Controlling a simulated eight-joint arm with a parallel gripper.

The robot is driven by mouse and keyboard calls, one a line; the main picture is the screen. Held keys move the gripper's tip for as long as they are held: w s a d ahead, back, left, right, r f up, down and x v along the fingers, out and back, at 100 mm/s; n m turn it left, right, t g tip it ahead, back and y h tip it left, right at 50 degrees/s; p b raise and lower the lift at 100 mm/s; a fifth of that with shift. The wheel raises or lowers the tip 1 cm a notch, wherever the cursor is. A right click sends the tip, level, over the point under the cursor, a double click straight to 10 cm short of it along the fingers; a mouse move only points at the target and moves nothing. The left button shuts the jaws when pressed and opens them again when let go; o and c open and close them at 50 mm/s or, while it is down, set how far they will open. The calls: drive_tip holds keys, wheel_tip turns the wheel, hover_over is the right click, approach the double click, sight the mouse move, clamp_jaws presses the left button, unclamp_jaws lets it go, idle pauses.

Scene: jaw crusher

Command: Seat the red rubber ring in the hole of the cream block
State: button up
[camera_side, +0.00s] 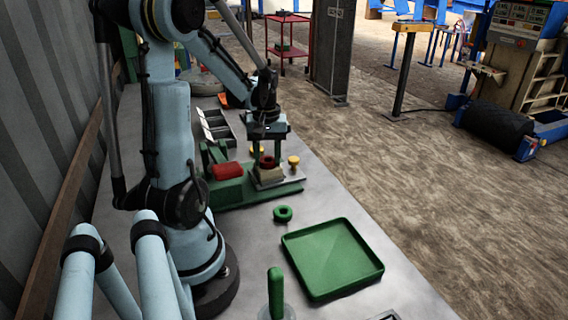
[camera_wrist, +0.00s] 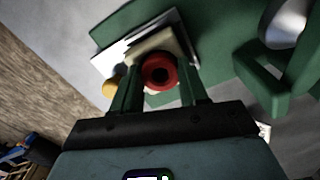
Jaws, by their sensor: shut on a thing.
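The red rubber ring (camera_wrist: 159,71) is between the two green fingers of my gripper (camera_wrist: 160,88) in the wrist view, and the gripper is shut on it. In the side view the ring (camera_side: 267,161) shows small and dark red at the fingertips (camera_side: 266,158). The cream block (camera_side: 270,174) is directly below the ring, on a pale plate on the green fixture. In the wrist view the cream block (camera_wrist: 163,40) shows behind the ring. The block's hole is hidden by the ring. I cannot tell whether the ring touches the block.
The green fixture (camera_side: 233,192) carries a red part (camera_side: 227,170) left of the block. A yellow knob (camera_side: 293,161) stands close to its right. A green ring (camera_side: 283,213) and a green tray (camera_side: 333,258) lie in front. Bare table lies around the green ring.

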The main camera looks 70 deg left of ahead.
sight(269, 160)
drive_tip(key=shift+f, duration=0.6)
drive_tip(key=o, duration=1)
drive_tip(key=shift+o, duration=0.2)
wheel_tip(269, 160, up, 13)
drive_tip(key=w+d+f+m+t, duration=0.1)
drive_tip(key=d+m, duration=0.3)
drive_tip(key=d, duration=0.4)
drive_tip(key=w+d+f+m+t, duration=0.1)
drive_tip(key=w+d+m+t, duration=0.2)
drive_tip(key=d, duration=0.5)
drive_tip(key=w+d+f+m+t, duration=0.1)
drive_tip(key=w+d+m+t, duration=0.1)
drive_tip(key=d+m, duration=0.5)
drive_tip(key=shift+w+d+f+t, duration=0.25)
drive_tip(key=shift+d+t, duration=0.45)
drive_tip(key=shift+d, duration=0.25)
